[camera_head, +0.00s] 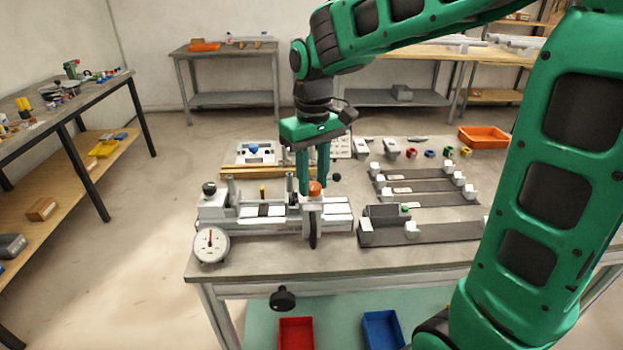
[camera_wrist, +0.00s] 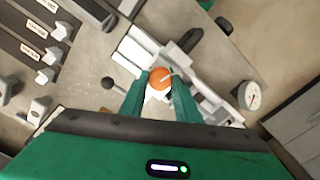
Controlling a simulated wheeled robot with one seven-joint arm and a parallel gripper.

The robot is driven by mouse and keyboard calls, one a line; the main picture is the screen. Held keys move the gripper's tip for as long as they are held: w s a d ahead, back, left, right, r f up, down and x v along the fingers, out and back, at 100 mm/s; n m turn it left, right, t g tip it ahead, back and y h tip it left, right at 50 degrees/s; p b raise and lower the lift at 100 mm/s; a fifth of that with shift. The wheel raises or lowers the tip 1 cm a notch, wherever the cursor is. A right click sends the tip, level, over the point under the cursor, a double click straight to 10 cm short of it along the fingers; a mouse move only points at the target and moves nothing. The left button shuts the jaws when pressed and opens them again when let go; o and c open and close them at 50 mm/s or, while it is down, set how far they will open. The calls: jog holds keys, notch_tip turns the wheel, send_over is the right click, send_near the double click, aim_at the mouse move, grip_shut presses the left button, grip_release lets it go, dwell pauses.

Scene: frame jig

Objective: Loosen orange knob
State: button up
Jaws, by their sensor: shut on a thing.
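The orange knob (camera_head: 315,188) sits on top of the white jig (camera_head: 275,222) near the front of the table. In the wrist view the orange knob (camera_wrist: 161,78) shows between the fingertips, with a light line on its top. My green gripper (camera_head: 314,184) reaches down from above and is shut on the knob. The wrist view shows one finger of my gripper (camera_wrist: 160,88) on each side of it. The far side of the knob's contact is partly hidden by the fingers in the head view.
A dial gauge (camera_head: 211,245) stands at the jig's left front. A black-knobbed post (camera_head: 209,189) rises at the jig's left. Dark rails with white blocks (camera_head: 425,233) lie to the right. An orange tray (camera_head: 483,137) stands at the back right. Red (camera_head: 297,333) and blue (camera_head: 383,330) bins sit below.

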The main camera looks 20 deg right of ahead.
aim_at(313, 185)
jog(key=shift+n, duration=0.3)
jog(key=n, duration=0.4)
jog(key=shift+n, duration=0.3)
jog(key=n, duration=0.9)
jog(key=shift+d+r+n, duration=0.1)
jog(key=shift+n, duration=0.3)
jog(key=n, duration=0.4)
jog(key=shift+w, duration=0.1)
jog(key=shift+n, duration=0.4)
jog(key=o, duration=1)
jog(key=shift+o, duration=0.2)
notch_tip(313, 185, up, 11)
